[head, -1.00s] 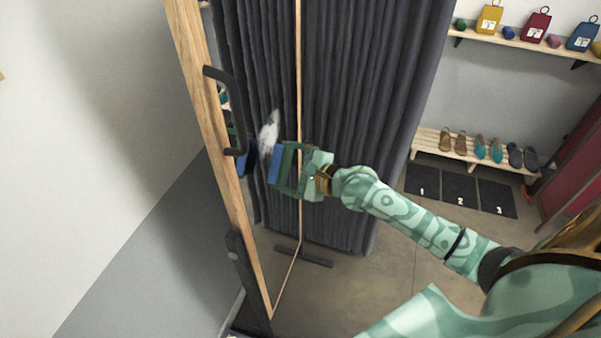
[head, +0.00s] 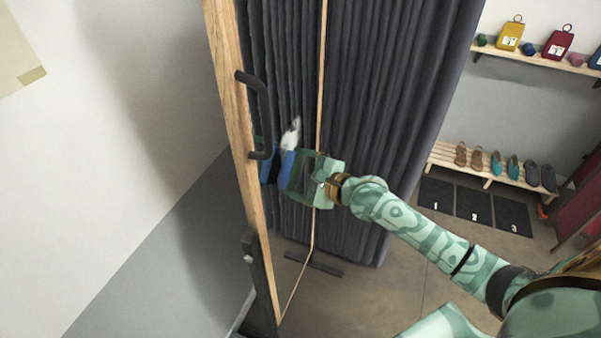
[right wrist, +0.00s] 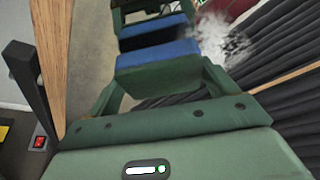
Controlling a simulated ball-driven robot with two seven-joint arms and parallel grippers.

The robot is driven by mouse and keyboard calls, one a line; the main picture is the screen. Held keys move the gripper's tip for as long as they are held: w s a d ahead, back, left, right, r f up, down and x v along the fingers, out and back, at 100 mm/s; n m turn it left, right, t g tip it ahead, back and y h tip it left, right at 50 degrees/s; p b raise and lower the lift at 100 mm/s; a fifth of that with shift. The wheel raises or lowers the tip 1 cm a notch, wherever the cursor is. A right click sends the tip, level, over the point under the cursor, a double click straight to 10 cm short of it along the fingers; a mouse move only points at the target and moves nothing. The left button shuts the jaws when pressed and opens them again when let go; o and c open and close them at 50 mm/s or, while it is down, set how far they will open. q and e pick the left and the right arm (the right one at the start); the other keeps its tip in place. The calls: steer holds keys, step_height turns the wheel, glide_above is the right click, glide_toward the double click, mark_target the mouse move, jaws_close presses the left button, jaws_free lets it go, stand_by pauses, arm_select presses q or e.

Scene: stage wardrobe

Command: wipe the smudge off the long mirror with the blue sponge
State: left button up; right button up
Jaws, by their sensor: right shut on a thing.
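The long mirror (head: 235,120) stands upright in a wooden frame, seen at a steep angle. Its glass reflects the dark curtain and my gripper. The white smudge (head: 291,134) is on the glass just above the sponge; in the right wrist view the smudge (right wrist: 222,42) is right of the sponge. My right gripper (head: 292,172) is shut on the blue sponge (head: 286,164), which faces the glass. In the right wrist view the sponge (right wrist: 158,56) and its blue reflection lie close together with a dark band between; I cannot tell whether it touches. My left gripper is not in view.
A black handle (head: 263,110) sticks out from the mirror's near frame side. A dark curtain (head: 400,110) fills the background. A shoe bench (head: 480,178) and a shelf (head: 550,60) are at the right. A pale wall is at the left.

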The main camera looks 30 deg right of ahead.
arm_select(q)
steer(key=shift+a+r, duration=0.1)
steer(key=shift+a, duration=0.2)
arm_select(e)
steer(key=shift+w+a, duration=0.2)
steer(key=shift+a, duration=0.05)
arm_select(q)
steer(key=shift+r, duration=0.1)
arm_select(e)
steer(key=shift+w+a, duration=0.15)
steer(key=shift+w, duration=0.1)
